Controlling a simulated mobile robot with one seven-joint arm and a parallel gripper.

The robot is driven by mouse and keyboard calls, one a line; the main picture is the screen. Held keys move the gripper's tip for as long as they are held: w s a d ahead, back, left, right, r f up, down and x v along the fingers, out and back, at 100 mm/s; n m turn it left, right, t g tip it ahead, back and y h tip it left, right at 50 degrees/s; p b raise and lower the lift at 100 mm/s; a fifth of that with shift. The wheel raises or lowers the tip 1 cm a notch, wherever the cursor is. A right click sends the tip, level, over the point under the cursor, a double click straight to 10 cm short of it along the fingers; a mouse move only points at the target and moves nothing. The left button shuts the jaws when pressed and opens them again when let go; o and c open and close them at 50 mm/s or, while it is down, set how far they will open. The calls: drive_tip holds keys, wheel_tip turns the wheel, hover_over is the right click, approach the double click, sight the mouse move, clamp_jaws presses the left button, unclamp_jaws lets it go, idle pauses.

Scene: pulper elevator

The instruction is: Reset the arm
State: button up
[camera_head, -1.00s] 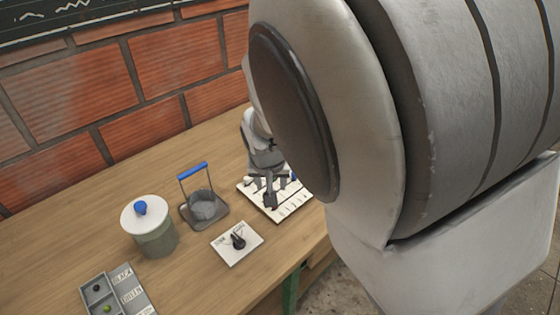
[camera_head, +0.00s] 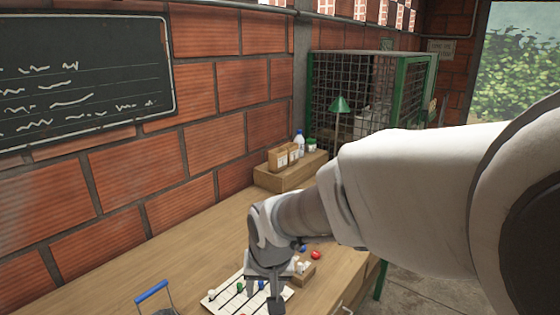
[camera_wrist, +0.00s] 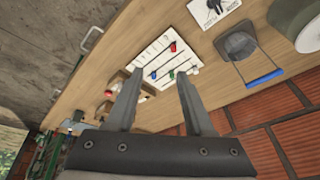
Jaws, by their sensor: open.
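My arm reaches in from the right in the head view, and my gripper (camera_head: 266,290) hangs above the white board with dark lines (camera_head: 222,299). In the wrist view my gripper (camera_wrist: 155,92) shows two grey fingers spread apart with nothing between them. The white board (camera_wrist: 172,48) lies beyond the fingertips on the wooden table, with small red, blue and green pieces on it. Part of the board is hidden behind my gripper in the head view.
A small wooden box (camera_head: 305,272) and a red piece (camera_head: 316,254) lie beside the board. A blue-handled holder (camera_head: 152,291) stands at the lower left. A wooden riser (camera_head: 291,172) with bottles is at the back, near a green mesh cage (camera_head: 345,95). The table's left part is clear.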

drive_tip(key=s+d+r+t, duration=0.1)
drive_tip(key=s+d+r, duration=0.4)
drive_tip(key=s+d, duration=0.2)
drive_tip(key=s+d+r+h, duration=0.1)
drive_tip(key=s+d+r, duration=0.4)
drive_tip(key=s+d, duration=0.3)
drive_tip(key=shift+d+r+m+t+p, duration=0.3)
drive_tip(key=shift+d+m+t, duration=0.1)
drive_tip(key=shift+d, duration=0.8)
drive_tip(key=shift+a, duration=0.1)
